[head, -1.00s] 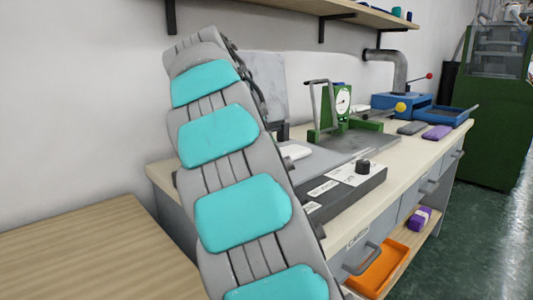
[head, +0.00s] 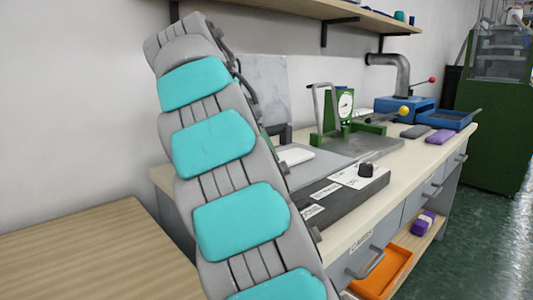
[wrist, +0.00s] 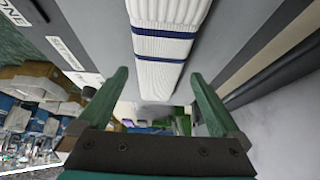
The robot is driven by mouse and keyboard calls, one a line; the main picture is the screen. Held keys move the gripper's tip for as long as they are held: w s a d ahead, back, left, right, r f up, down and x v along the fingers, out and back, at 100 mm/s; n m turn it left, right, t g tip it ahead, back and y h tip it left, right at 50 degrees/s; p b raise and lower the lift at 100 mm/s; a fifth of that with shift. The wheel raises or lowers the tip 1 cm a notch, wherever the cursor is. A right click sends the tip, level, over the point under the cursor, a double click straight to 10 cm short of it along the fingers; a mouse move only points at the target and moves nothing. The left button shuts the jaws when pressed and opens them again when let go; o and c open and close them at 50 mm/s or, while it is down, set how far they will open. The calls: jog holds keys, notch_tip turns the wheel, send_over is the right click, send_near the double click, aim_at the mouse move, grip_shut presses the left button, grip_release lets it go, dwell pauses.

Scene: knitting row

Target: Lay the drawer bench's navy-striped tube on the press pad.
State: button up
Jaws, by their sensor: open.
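The white ribbed tube with navy stripes (wrist: 165,45) lies on a flat grey surface (wrist: 100,30) in the wrist view. Its near end sits between the tips of my gripper (wrist: 158,80). My gripper is open, with one green finger on each side of the tube and a gap to each. In the head view a white piece (head: 295,156), likely the tube, shows beside my arm on a grey plate (head: 325,165). I cannot tell for certain which surface is the press pad.
A dark control box (head: 340,195) with labels and a black knob stands at the bench front. A green dial gauge stand (head: 340,112), a blue machine (head: 403,108) and a purple block (head: 440,137) are farther back. An orange tray (head: 385,272) is below. A wooden table (head: 90,255) is at left.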

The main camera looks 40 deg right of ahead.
jog(key=a, duration=0.5)
jog(key=s+a, duration=0.1)
jog(key=a, duration=0.1)
jog(key=shift+a+r+p, duration=0.1)
jog(key=shift+a+p, duration=0.15)
jog(key=shift+p, duration=0.15)
jog(key=shift+s+a, duration=0.2)
jog(key=shift+a, duration=1)
